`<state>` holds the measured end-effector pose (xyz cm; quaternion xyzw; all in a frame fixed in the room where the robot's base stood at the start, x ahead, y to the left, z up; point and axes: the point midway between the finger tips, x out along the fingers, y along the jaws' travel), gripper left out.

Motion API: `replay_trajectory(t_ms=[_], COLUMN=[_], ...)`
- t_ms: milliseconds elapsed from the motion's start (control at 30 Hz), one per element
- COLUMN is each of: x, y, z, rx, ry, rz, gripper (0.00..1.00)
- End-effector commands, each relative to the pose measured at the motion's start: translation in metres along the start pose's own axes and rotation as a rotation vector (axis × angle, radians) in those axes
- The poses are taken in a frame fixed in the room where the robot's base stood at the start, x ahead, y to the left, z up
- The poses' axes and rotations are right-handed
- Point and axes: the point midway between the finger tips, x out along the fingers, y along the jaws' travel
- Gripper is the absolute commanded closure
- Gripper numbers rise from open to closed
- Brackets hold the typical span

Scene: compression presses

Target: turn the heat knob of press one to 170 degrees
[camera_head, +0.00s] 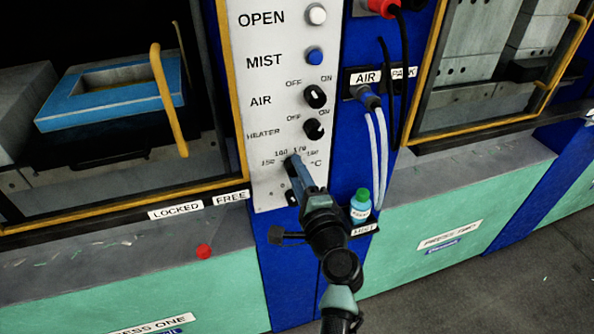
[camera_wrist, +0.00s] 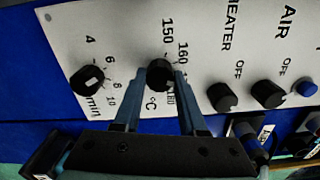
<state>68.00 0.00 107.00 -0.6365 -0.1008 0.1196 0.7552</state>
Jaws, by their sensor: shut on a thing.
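The heat knob (camera_wrist: 160,75) is a small black round knob on the white control panel (camera_head: 262,183) of press one, beside a °C mark. In the wrist view it sits between the two fingertips of my gripper (camera_wrist: 160,83), which is shut on it. Temperature marks 150 and 160 show beside the knob, with another mark partly hidden by a finger. I cannot make out where the knob's pointer stands. In the head view my gripper (camera_head: 294,164) reaches the panel below the HEATER switch and hides the knob.
The heater switch (camera_head: 313,129) and air switch (camera_head: 315,96) are above. A minutes knob (camera_wrist: 87,80) is beside the heat knob in the wrist view. A green-capped mist bottle (camera_head: 360,207) stands close right of my arm. A yellow-framed door with a handle (camera_head: 168,100) is left.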

Motion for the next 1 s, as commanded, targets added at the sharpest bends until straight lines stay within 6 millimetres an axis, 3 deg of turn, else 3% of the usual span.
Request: replay_trajectory(t_ms=[733, 767, 900, 1000], x=[-0.0004, -0.0004, -0.0003, -0.0003], y=[0.0014, 0.0014, 0.0011, 0.0009], z=[-0.0003, -0.0004, -0.0003, -0.0002], rx=[0.093, 0.093, 0.093, 0.092], ry=[0.001, 0.001, 0.001, 0.000], rz=[0.002, 0.002, 0.001, 0.001], gripper=[1.00, 0.57, 0.32, 0.29])
